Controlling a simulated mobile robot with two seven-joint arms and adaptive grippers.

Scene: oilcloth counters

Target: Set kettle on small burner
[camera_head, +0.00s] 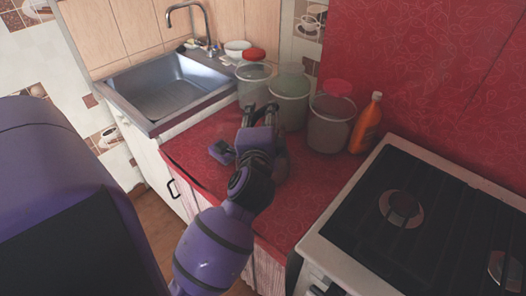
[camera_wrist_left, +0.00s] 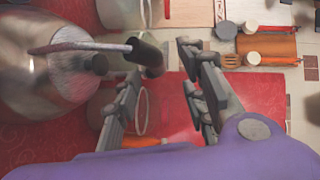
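The kettle (camera_wrist_left: 40,85) shows in the left wrist view as a large shiny metal body at the left, with a dark knob and a handle ending in a black grip (camera_wrist_left: 148,57). I cannot make it out clearly in the head view. My left gripper (camera_head: 260,112) is over the red counter by the jars. In the wrist view its fingers (camera_wrist_left: 160,64) are apart, with the black grip near the left fingertip; I cannot tell whether they touch. The stove (camera_head: 350,235) has one burner (camera_head: 401,208) at its middle and another (camera_head: 508,270) at the right edge. My right gripper is out of view.
Jars with red lids (camera_head: 331,125) and a greenish jar (camera_head: 289,100) stand at the counter's back. An orange bottle (camera_head: 367,124) stands beside the stove. The sink (camera_head: 165,90) is at the left. The red counter (camera_head: 305,200) is bare before the stove.

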